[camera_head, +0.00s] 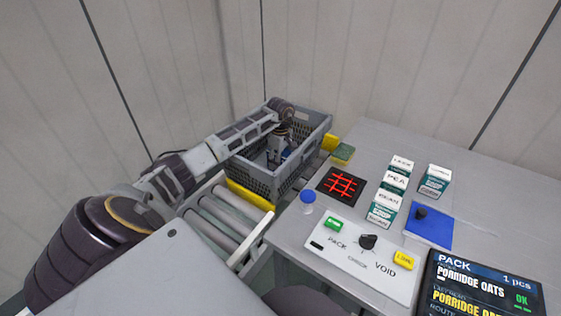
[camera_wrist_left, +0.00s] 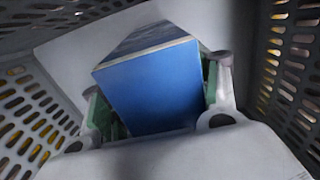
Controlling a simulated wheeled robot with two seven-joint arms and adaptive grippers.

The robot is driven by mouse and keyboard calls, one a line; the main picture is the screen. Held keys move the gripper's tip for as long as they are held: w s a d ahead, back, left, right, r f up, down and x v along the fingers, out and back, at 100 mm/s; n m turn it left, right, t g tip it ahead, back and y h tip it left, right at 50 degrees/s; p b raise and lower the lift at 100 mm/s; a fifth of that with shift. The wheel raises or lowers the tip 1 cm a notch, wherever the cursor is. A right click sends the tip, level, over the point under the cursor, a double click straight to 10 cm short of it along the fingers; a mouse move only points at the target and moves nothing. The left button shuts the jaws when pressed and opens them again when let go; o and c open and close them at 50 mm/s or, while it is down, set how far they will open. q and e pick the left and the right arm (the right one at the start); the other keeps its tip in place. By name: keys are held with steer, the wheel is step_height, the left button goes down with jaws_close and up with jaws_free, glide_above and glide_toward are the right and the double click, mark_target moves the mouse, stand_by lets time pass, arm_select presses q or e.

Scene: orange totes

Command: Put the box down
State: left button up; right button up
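The box (camera_wrist_left: 155,85) is blue with a printed, paler top face. It sits tilted between the two fingers of my left gripper (camera_wrist_left: 160,105) in the left wrist view, with the green finger pads against its sides. In the head view my left gripper (camera_head: 279,155) reaches down inside a grey slatted crate (camera_head: 262,180), and only a small blue bit of the box (camera_head: 287,153) shows there. The crate walls surround the gripper and box. Whether the box touches the crate floor I cannot tell. My right gripper is not in view.
The crate stands at the end of a roller conveyor (camera_head: 225,215). To its right is a grey table with several white-and-green cartons (camera_head: 386,208), a blue mat (camera_head: 430,232), a red-grid pad (camera_head: 341,184), a button panel (camera_head: 362,262) and a display (camera_head: 483,285). Walls stand close behind.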

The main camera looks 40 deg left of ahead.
arm_select(q)
steer(key=shift+r, duration=0.1)
stand_by(0.3)
steer(key=shift+r, duration=6)
